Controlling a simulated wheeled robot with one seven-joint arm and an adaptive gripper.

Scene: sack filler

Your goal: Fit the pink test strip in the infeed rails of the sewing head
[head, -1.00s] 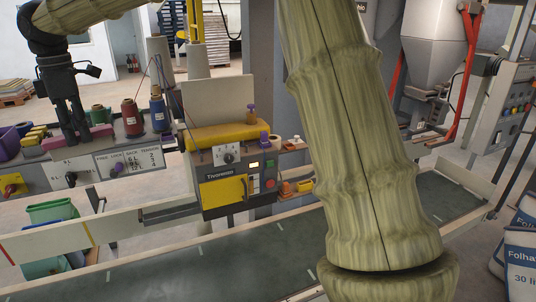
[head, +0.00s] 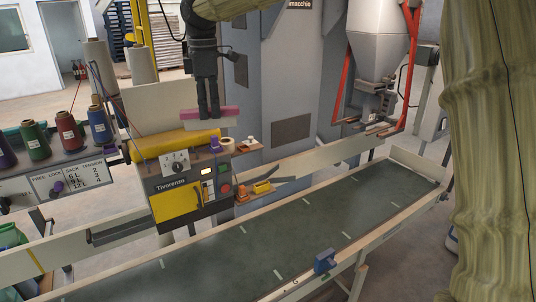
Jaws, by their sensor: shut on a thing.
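My gripper (head: 208,108) points down, shut on the pink test strip (head: 230,111), which lies level across its fingertips. A pale layer shows under the strip. Strip and gripper appear above and behind the right end of the sewing head (head: 170,187), a grey box with a yellow top cover, a yellow door, a dial and buttons. Small orange-yellow parts (head: 262,187) and a pale ledge sit at the head's right side. I cannot clearly make out the infeed rails there. The strip appears clear of the head.
Thread spools (head: 67,131) stand on a panel left of the head. A long green conveyor belt (head: 215,262) runs in front, with a blue block (head: 325,261) on its near edge. A white hopper with red bars (head: 377,35) hangs at the back right.

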